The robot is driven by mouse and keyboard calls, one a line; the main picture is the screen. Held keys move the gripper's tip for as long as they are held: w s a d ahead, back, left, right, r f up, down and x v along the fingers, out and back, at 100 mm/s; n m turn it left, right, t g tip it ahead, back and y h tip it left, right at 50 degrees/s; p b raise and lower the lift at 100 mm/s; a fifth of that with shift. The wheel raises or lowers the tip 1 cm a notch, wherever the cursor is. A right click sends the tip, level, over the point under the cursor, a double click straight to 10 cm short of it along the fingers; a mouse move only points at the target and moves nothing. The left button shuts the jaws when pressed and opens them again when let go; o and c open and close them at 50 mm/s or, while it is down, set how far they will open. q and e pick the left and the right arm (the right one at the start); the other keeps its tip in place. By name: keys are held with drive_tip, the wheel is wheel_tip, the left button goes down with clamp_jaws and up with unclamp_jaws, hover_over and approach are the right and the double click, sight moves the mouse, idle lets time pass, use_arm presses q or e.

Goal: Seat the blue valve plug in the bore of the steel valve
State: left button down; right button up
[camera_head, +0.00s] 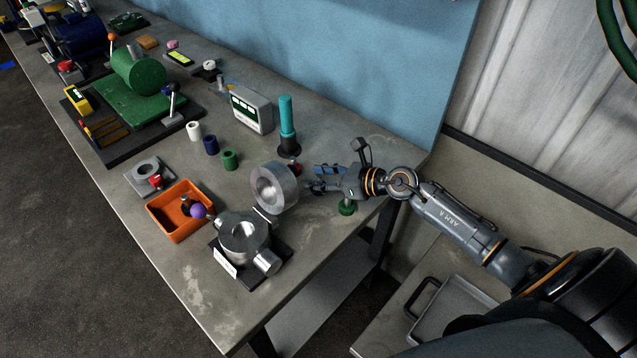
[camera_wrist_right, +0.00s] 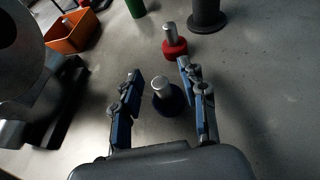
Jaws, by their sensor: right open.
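The steel valve (camera_head: 262,228) sits on a dark base near the bench's front edge, its round bore facing up. A purple-knobbed lever (camera_head: 198,211) is at its left. The blue valve plug (camera_wrist_right: 166,101), a dark blue disc with an upright steel stem, stands on the bench in the right wrist view. It shows between the open fingers of my right gripper (camera_wrist_right: 159,70), with gaps on both sides. In the head view my right gripper (camera_head: 312,184) is low over the bench, right of the valve, and the blue plug cannot be made out there. My left gripper is not in view.
A red plug (camera_wrist_right: 175,47) is beyond the blue one; a green plug (camera_head: 347,208) is beside my wrist. An orange bin (camera_head: 166,232) is left of the valve. A teal-topped post (camera_head: 287,117) stands behind.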

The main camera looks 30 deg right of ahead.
drive_tip(key=shift+c, duration=0.5)
clamp_jaws()
drive_tip(key=shift+r, duration=0.1)
